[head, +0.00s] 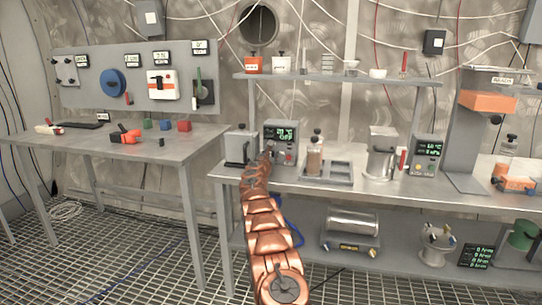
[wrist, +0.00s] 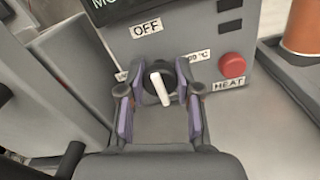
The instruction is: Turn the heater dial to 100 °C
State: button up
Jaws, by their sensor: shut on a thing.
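The heater is a grey box (head: 290,141) on the right-hand bench, with a green-lit display (head: 286,132) that seems to read 20 °C and OFF. In the wrist view its front (wrist: 200,35) carries an OFF label above the dial, a partly hidden °C label to the right and a red button (wrist: 232,64) marked HEAT. The dark dial (wrist: 161,80) has a white pointer that points down and slightly right. My gripper (wrist: 161,97) has one purple-padded finger on each side of the dial and is shut on it. The left dial label is mostly hidden. In the head view my arm hides the dial.
A grey container (head: 238,147) stands close to the heater's left. A brown-filled jar (head: 314,160) and a grey rack (head: 338,172) stand to its right, with a metal pot (head: 382,155) further right. A shelf (head: 330,78) with small vessels runs above.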

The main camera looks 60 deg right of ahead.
grip_shut()
jog(key=shift+f+m+b, duration=0.15)
jog(key=shift+m+b, duration=0.15)
jog(key=shift+b, duration=0.25)
jog(key=shift+m+b, duration=1)
jog(key=shift+b, duration=0.1)
jog(key=m+b, duration=0.2)
jog(key=m, duration=0.7)
jog(key=shift+m+p, duration=0.3)
jog(key=shift+m, duration=0.1)
jog(key=m+p, duration=0.2)
jog(key=m, duration=0.3)
jog(key=shift+s+m, duration=0.1)
jog(key=shift+m, duration=0.2)
